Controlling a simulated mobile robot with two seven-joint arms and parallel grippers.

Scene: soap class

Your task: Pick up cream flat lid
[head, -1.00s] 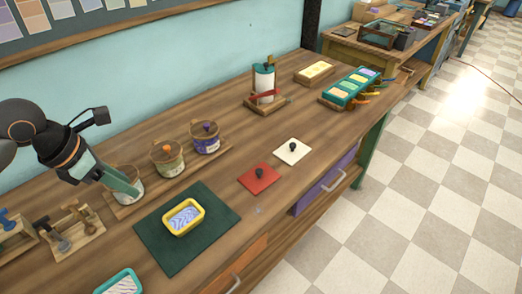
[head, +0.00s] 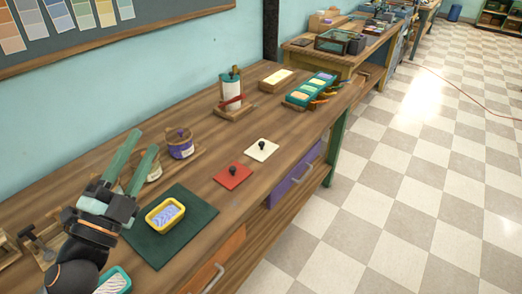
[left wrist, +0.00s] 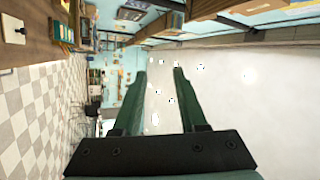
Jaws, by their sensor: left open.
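The cream flat lid (head: 262,151) is a square plate with a dark knob, lying flat on the wooden workbench in the head view. It also shows at the upper left edge of the left wrist view (left wrist: 13,36). My left gripper (head: 137,146) is open and empty, raised over the left part of the bench, well to the left of the lid. Its green fingers (left wrist: 158,73) stand apart in the left wrist view. My right gripper is not in view.
A red lid (head: 233,177) lies beside the cream lid. A yellow tray (head: 165,214) sits on a dark green mat (head: 200,215). A purple-labelled jar (head: 180,146) stands near my fingers. A bottle on a stand (head: 231,92) and a teal mould (head: 308,91) stand farther back.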

